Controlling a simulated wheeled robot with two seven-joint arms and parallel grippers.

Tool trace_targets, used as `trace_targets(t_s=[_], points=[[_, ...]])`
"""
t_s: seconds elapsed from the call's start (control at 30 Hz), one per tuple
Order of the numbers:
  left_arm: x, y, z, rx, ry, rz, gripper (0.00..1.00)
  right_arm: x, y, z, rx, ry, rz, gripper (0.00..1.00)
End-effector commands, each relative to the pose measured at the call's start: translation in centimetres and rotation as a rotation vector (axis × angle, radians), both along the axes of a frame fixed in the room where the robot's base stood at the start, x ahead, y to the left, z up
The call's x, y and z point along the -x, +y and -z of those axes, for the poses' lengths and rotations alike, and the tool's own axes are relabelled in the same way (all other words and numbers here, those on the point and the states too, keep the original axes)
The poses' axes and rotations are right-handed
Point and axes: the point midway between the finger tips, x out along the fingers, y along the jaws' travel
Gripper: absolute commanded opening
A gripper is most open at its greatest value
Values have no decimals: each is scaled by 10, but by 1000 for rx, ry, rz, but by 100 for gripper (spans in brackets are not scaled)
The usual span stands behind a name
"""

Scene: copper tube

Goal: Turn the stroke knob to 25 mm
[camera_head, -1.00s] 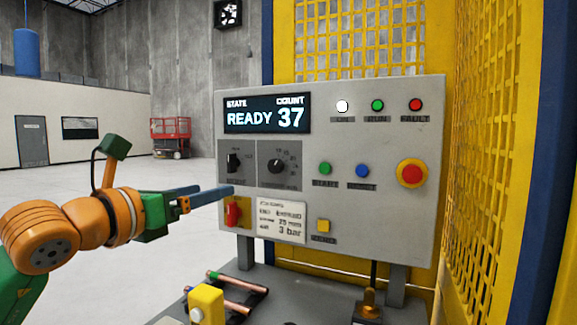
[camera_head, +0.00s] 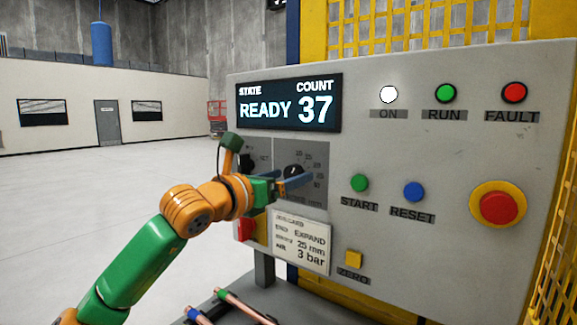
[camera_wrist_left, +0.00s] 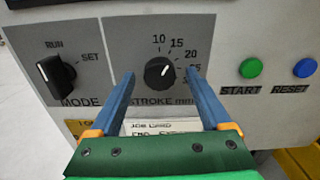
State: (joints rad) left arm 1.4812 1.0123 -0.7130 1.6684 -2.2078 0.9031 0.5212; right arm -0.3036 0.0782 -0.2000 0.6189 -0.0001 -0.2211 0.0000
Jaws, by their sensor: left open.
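The stroke knob (camera_wrist_left: 159,72) is a round black knob on a dark grey plate marked "STROKE mm", with 10, 15 and 20 legible around it. It has a light pointer mark, but its exact setting is too small to tell. It also shows in the head view (camera_head: 293,170), partly behind the fingers. My left gripper (camera_head: 298,180) is open in front of the panel. In the left wrist view its two blue fingers (camera_wrist_left: 160,76) stand on either side of the knob, with a visible gap on each side. The right finger covers some lower scale numbers.
The mode knob (camera_wrist_left: 55,75) sits left of the stroke plate. Green START (camera_head: 359,183) and blue RESET (camera_head: 413,192) buttons lie to the right, with a red emergency button (camera_head: 498,207) beyond. A job card (camera_head: 302,243) below reads 25 mm. The display (camera_head: 290,102) reads READY 37.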

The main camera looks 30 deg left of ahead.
Motion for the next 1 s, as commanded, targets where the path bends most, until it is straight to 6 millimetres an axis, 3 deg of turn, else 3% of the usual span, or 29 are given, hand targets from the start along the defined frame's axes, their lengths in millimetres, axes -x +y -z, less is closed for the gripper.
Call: trace_targets(t_s=[0.23, 0.27, 0.5, 0.57, 1.0], points=[[-3, 0, 1, -1, 0, 0, 82, -2, 0, -1, 0, -4, 0, 0], [-3, 0, 1, -1, 0, 0, 76, -2, 0, -1, 0, -4, 0, 0], [-3, 0, 1, -1, 0, 0, 11, -2, 0, -1, 0, -5, 0, 0], [-3, 0, 1, -1, 0, 0, 0, -3, 0, -1, 0, -5, 0, 0], [-3, 0, 1, -123, -19, 0, 0, -3, -1, 2, 1, -6, -1, 0]])
